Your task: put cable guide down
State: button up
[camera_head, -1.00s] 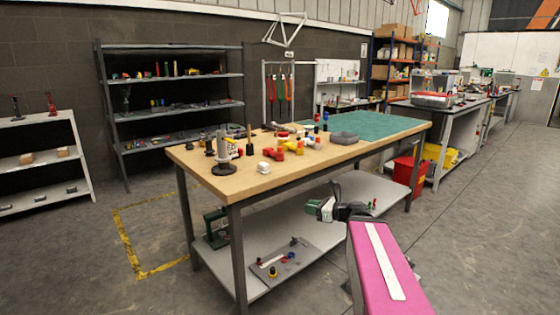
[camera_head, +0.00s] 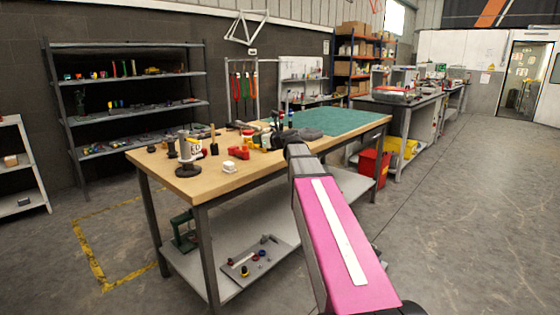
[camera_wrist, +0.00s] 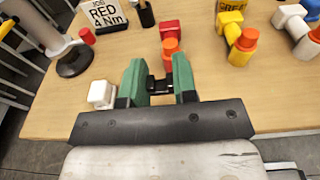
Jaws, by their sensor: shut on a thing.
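My gripper (camera_wrist: 158,82) is over the wooden workbench top (camera_wrist: 60,118) in the wrist view. Its two green jaws are shut on a small black piece, which I take to be the cable guide (camera_wrist: 157,85). The jaws hide part of it. Whether it touches the bench top is not clear. The cable guide cannot be made out there.
A white block (camera_wrist: 100,94) is just left of the jaws. A red and orange tool (camera_wrist: 171,34) stands beyond them. Yellow (camera_wrist: 236,38) and white (camera_wrist: 290,20) tools stand right. A sign (camera_wrist: 104,14) and round-based stand (camera_wrist: 73,62) are left. Bare wood lies near the front edge.

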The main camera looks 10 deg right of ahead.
jog(key=w+r, duration=0.1)
send_over(280, 159)
notch_tip(280, 159, down, 6)
jog(key=shift+w+f, duration=0.15)
jog(key=shift+f, duration=2.1)
jog(key=o, duration=0.9)
jog(key=shift+f, duration=0.15)
